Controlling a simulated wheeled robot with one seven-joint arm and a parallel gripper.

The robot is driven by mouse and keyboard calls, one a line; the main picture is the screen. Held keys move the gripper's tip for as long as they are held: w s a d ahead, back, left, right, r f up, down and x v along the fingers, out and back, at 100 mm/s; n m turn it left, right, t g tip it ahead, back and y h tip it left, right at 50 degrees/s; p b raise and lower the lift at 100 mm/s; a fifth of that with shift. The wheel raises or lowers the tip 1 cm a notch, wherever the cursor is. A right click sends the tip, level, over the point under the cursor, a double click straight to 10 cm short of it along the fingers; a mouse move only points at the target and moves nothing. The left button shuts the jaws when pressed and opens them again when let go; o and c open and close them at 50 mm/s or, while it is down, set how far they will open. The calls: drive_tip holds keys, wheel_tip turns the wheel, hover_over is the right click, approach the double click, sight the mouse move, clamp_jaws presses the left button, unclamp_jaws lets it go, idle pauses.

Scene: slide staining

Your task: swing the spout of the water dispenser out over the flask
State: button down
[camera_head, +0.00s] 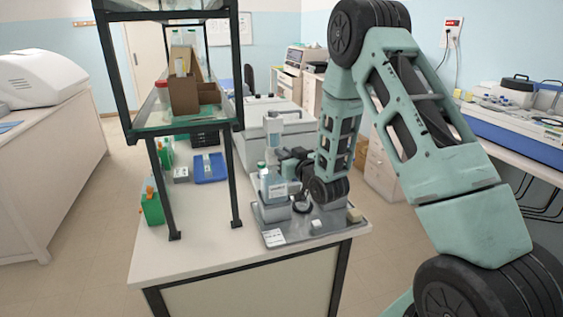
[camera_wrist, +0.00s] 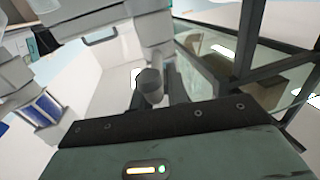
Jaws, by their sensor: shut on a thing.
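My gripper shows in the wrist view (camera_wrist: 150,92), its dark fingers shut on a short grey cylindrical piece (camera_wrist: 151,80), apparently the dispenser's spout. Pale grey blocky parts (camera_wrist: 125,25), apparently the water dispenser, rise just beyond it. In the head view my gripper (camera_head: 284,168) is small and partly hidden by my arm, over the back of the grey tray (camera_head: 290,236). A pale upright part (camera_head: 272,128), perhaps the dispenser, stands behind it. I cannot make out the flask for certain in either view.
A blue tray (camera_head: 208,168) lies beneath. The white bench top (camera_head: 200,255) is clear at front left.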

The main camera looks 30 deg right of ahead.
drive_tip(key=shift+w+d+n+g+y+b, duration=0.25)
drive_tip(key=shift+d+n+g+y+b, duration=0.45)
drive_tip(key=shift+n+y, duration=0.95)
drive_tip(key=shift+w+d+n+g+y+b, duration=0.35)
drive_tip(key=shift+d+n+y+b, duration=0.7)
drive_tip(key=shift+y, duration=1.25)
drive_tip(key=shift+w+d+n+g+y+b, duration=0.15)
drive_tip(key=shift+d+n+g+y+b, duration=0.55)
drive_tip(key=shift+n+y, duration=1)
drive_tip(key=shift+r+m+y, duration=0.1)
drive_tip(key=shift+m+y, duration=0.2)
drive_tip(key=shift+y, duration=0.05)
drive_tip(key=c, duration=1.4)
unclamp_jaws()
drive_tip(key=shift+o, duration=0.2)
wheel_tip(320, 180, up, 10)
drive_tip(key=shift+f+b, duration=0.1)
drive_tip(key=shift+b, duration=1.1)
